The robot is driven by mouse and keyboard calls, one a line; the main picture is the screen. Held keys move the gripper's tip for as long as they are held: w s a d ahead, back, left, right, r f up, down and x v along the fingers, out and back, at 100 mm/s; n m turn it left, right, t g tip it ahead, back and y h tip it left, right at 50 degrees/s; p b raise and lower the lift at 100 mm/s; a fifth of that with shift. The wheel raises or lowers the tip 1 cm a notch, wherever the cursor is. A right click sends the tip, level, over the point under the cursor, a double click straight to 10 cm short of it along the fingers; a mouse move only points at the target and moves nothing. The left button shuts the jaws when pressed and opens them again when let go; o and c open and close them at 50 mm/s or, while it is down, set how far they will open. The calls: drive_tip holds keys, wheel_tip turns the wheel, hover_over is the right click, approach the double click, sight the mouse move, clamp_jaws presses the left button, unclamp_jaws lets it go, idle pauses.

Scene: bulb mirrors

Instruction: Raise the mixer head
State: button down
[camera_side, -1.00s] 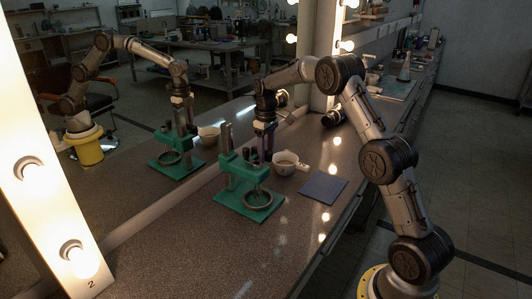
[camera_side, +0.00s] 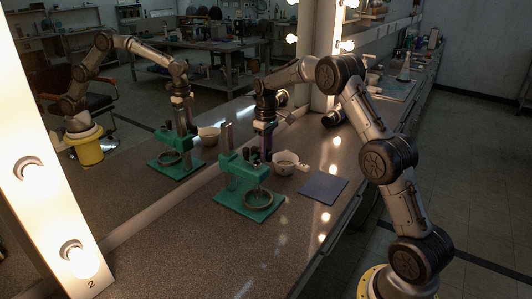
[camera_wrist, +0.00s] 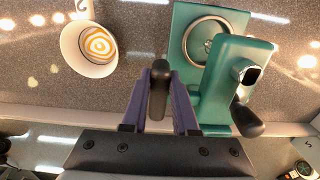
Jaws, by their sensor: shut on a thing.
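The green mixer (camera_side: 243,170) stands on the counter, with its head over a flat green base and a metal ring (camera_side: 257,199). In the wrist view the mixer head (camera_wrist: 232,75) is at the right, with a silver part and a black knob (camera_wrist: 248,120). My gripper (camera_side: 264,150) is at the mixer's back right. In the wrist view its purple fingers (camera_wrist: 160,100) are shut on a black rounded handle (camera_wrist: 159,75) beside the green body. Where the handle joins the mixer is hidden.
A white cup of latte (camera_side: 286,163) stands close right of my gripper; it also shows in the wrist view (camera_wrist: 90,48). A grey-blue mat (camera_side: 323,188) lies further right. A mirror runs behind the counter. The front counter is clear.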

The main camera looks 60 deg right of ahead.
drive_tip(key=shift+r, duration=0.1)
idle(0.5)
wheel_tip(320, 180, up, 9)
drive_tip(key=c, duration=0.7)
unclamp_jaws()
wheel_tip(320, 180, up, 12)
drive_tip(key=shift+f, duration=0.1)
idle(0.5)
